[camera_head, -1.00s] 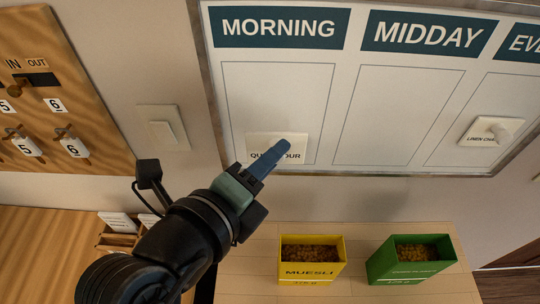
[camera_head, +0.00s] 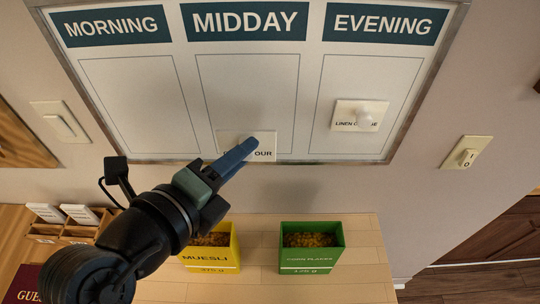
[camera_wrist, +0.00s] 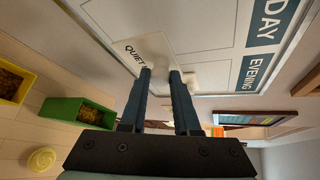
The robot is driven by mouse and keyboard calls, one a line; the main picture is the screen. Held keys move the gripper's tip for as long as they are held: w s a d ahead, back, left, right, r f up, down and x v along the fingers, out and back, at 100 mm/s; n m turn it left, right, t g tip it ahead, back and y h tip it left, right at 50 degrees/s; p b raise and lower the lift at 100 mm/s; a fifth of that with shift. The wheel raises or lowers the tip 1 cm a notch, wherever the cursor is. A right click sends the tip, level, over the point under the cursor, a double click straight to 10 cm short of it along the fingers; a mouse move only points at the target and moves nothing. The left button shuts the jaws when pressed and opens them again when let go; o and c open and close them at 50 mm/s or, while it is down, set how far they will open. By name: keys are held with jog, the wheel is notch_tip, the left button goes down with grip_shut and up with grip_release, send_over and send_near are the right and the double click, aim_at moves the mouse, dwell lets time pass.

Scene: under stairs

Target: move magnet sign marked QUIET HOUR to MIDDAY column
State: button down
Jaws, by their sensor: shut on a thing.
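In the wrist view the sign (camera_wrist: 152,45) shows "QUIET". My gripper (camera_head: 240,152) reaches up to it from the lower left and is shut on it; the fingertips (camera_wrist: 161,76) hide the grip point. I cannot tell whether the sign touches the board. The MIDDAY header (camera_head: 246,21) is in plain view above.
The MORNING column (camera_head: 140,100) is empty. A LINEN sign with a round knob (camera_head: 366,120) is on the EVENING column. A yellow muesli box (camera_head: 212,258) and a green corn flakes box (camera_head: 311,260) stand on the shelf below.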

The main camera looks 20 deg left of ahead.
aim_at(239, 137)
jog(key=w, duration=0.2)
jog(key=w+a+p, duration=0.1)
jog(key=w, duration=0.1)
jog(key=shift+w, duration=0.2)
jog(key=shift+w+a, duration=0.25)
jog(key=shift+w, duration=0.5)
jog(key=shift+w+b, duration=0.2)
jog(key=shift+b, duration=0.3)
jog(key=shift+b, duration=0.45)
dwell(0.4)
